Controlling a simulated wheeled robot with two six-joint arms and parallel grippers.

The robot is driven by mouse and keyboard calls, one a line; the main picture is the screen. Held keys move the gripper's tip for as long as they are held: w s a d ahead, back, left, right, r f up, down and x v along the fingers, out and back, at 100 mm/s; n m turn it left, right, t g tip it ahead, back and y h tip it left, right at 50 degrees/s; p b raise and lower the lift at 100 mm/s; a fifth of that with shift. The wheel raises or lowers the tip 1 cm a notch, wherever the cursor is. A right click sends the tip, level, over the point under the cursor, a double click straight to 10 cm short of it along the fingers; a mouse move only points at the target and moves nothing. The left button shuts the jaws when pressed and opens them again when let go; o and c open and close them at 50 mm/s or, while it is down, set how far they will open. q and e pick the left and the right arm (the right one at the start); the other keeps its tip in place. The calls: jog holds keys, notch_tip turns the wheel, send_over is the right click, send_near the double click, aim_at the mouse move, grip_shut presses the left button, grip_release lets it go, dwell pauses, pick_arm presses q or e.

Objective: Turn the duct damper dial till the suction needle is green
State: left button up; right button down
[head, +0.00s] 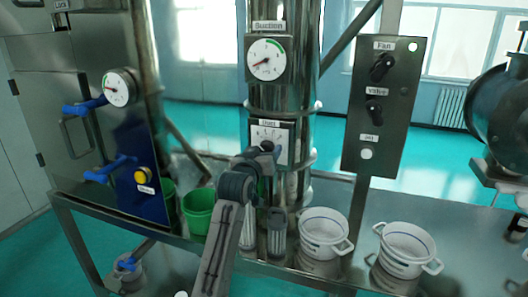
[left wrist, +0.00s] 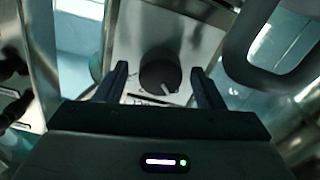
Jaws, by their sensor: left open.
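The suction gauge (head: 267,58) is on the steel duct under a "Suction" label. Its red needle points to the lower left, away from the green arc at the upper right. The damper dial's pale plate (head: 287,134) is below it, partly covered by my left arm. In the left wrist view the dark round damper dial (left wrist: 159,70) has a pale mark toward the lower right. My left gripper (left wrist: 158,72) is open, with its fingers on either side of the dial; I cannot tell whether they touch it. My right gripper is not in view.
A panel with Fan and Valve knobs (head: 377,105) stands to the right. A cabinet with blue handles (head: 85,106) is on the left. White buckets (head: 323,232) and a green bucket (head: 199,210) stand below the duct.

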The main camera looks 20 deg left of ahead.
pick_arm(q)
jog(key=c, duration=1)
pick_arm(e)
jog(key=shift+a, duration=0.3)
pick_arm(q)
jog(key=shift+m, duration=0.3)
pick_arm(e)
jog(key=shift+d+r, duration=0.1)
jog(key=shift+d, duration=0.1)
pick_arm(q)
jog(key=m+p, duration=0.1)
jog(key=m, duration=0.4)
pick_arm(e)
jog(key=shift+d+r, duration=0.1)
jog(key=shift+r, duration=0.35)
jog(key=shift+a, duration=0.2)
pick_arm(q)
jog(key=o, duration=1)
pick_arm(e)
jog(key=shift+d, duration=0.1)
